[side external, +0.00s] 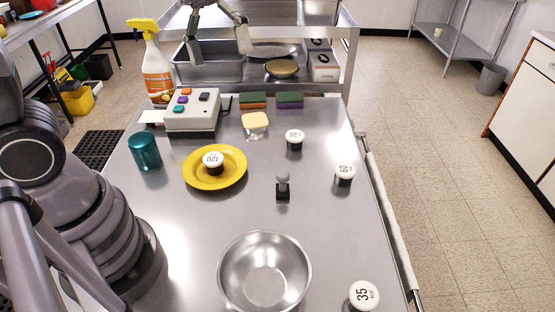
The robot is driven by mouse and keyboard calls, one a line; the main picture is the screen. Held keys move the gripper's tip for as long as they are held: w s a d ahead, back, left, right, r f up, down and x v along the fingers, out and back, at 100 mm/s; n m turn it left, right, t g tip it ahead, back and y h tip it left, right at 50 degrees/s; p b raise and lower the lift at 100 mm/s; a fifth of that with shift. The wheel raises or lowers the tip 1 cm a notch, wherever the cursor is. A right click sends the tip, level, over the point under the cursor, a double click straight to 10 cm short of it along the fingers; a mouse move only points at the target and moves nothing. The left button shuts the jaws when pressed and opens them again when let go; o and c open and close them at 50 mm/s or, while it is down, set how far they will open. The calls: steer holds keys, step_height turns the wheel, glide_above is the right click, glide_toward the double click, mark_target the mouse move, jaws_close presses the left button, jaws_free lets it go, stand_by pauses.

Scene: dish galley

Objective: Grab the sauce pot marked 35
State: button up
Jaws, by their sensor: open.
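The sauce pot marked 35 (364,295) is a small round pot with a white lid and black print. It stands at the front right of the steel table, close to the right edge, and its lower part is cut off by the frame. My gripper (217,52) hangs at the top of the view over the far end of the table, fingers apart and empty, far from the pot. Other sauce pots stand about: one marked 120 (213,161) on a yellow plate (240,177), one marked 60 (344,174), and one (294,139) with print too small to read.
A steel bowl (264,273) stands left of the pot marked 35. A small dark-based knob (282,188), teal cup (145,152), button box (193,113), spray bottle (155,70), sponges (289,99) and butter-coloured block (255,123) also stand here. The right middle is clear.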

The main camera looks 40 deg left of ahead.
steer(key=w+d+f+n+g+h, duration=0.25)
steer(key=w+d+f+g, duration=0.2)
steer(key=d+f, duration=0.4)
steer(key=w+d+f+n+g+h, duration=0.25)
steer(key=w+d+f+h, duration=0.2)
steer(key=d+f, duration=0.4)
steer(key=d+f+n+g+h, duration=0.25)
steer(key=d+f, duration=0.35)
steer(key=f, duration=0.5)
steer(key=n, duration=0.1)
glide_toward(365, 295)
steer(key=shift+f+t+h+x, duration=0.2)
steer(key=shift+t+h+x, duration=0.05)
steer(key=shift+x, duration=1)
steer(key=shift+s+d+r, duration=0.15)
steer(key=shift+s+d, duration=0.2)
steer(key=shift+s, duration=0.05)
steer(key=x, duration=0.6)
steer(key=shift+s+d, duration=0.2)
steer(key=c, duration=1.3)
